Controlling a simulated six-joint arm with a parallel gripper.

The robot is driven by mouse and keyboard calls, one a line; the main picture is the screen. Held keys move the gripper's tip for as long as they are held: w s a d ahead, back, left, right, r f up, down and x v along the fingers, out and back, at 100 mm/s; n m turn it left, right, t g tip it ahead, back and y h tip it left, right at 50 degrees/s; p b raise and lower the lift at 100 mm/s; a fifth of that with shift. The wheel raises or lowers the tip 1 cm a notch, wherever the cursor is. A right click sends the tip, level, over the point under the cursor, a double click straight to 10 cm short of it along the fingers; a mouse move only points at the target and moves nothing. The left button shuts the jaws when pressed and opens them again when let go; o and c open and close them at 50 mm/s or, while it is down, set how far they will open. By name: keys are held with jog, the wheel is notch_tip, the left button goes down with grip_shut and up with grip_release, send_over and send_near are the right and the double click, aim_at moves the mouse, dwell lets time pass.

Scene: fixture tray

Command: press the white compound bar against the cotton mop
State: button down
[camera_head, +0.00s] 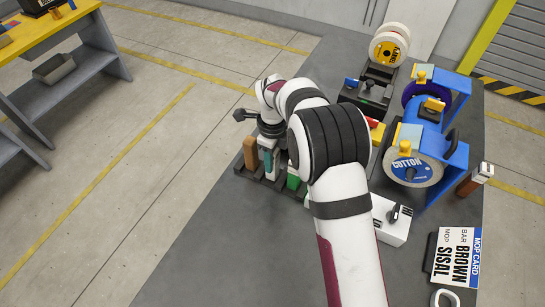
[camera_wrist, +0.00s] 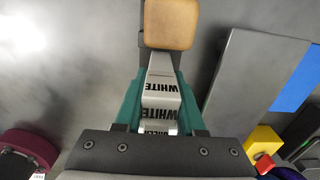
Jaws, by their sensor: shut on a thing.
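The white compound bar (camera_wrist: 161,95), marked WHITE, is between the teal fingers of my gripper (camera_wrist: 160,108) in the wrist view. My gripper is shut on it. In the head view my gripper (camera_head: 267,160) points down at the bar rack, between a brown bar (camera_head: 250,152) and a green bar (camera_head: 293,181). I cannot tell whether the white bar still touches its slot. The cotton mop (camera_head: 432,172), a pale disc with a blue COTTON label, is on the blue machine to the right, apart from my gripper.
The dark bar rack (camera_head: 273,181) stands on the grey table. A white control box (camera_head: 392,222) with a dark knob sits before the machine. A card (camera_head: 457,257) reads mop SISAL, bar BROWN. Another wheel (camera_head: 389,50) stands at the back. The table's left front is clear.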

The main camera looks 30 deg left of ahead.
jog(key=c, duration=0.5)
grip_release()
jog(key=shift+f, duration=0.1)
notch_tip(320, 180, up, 16)
jog(key=s+d+r+n, duration=0.2)
jog(key=d+r, duration=0.1)
jog(key=d, duration=0.4)
jog(key=s+d+r+n, duration=0.2)
jog(key=s+d, duration=0.1)
jog(key=d, duration=0.4)
jog(key=s+d+f+n+y, duration=0.1)
jog(key=s+d+f+n, duration=0.1)
jog(key=s+d+n, duration=0.2)
jog(key=s+d+f+n, duration=0.3)
jog(key=s+d, duration=0.7)
jog(key=s, duration=0.6)
jog(key=shift+n+y, duration=0.4)
jog(key=shift+n, duration=0.3)
